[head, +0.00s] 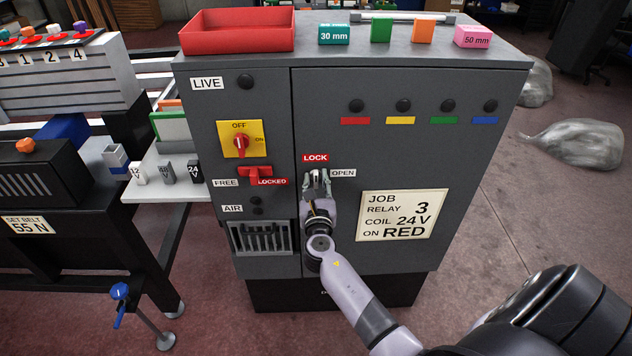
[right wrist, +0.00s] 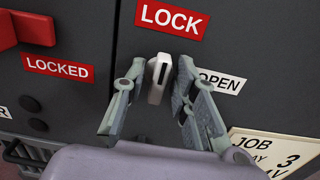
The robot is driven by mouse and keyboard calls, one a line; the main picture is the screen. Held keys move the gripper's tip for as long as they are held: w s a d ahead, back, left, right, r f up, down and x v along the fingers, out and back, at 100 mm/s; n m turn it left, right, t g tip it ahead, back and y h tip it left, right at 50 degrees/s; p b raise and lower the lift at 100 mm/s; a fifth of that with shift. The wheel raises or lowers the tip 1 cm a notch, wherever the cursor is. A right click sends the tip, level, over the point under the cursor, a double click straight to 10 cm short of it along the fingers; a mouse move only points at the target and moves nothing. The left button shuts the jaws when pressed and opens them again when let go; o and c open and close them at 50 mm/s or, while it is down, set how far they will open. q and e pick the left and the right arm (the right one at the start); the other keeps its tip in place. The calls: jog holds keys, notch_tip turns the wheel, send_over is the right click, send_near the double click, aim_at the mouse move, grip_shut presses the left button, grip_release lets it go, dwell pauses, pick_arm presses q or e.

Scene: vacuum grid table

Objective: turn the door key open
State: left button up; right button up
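The door key (right wrist: 158,80) is a small pale tab with a dark slot, on the grey cabinet door (head: 440,80). It stands upright, with its top toward the red LOCK label (right wrist: 171,18); the white OPEN label (right wrist: 221,82) is to its right. My right gripper (head: 318,180) is at the key, its fingers open on either side of it. In the right wrist view a gap shows between the key and each finger. In the head view the gripper mostly hides the key. My left gripper is not in view.
Left of the key are a red handle (head: 256,173) beside the LOCKED label and a yellow OFF/ON switch (head: 240,140). A job card (head: 401,215) is on the door at right. A red tray (head: 238,32) and several coloured blocks stand on the cabinet top.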

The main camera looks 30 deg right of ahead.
grip_shut()
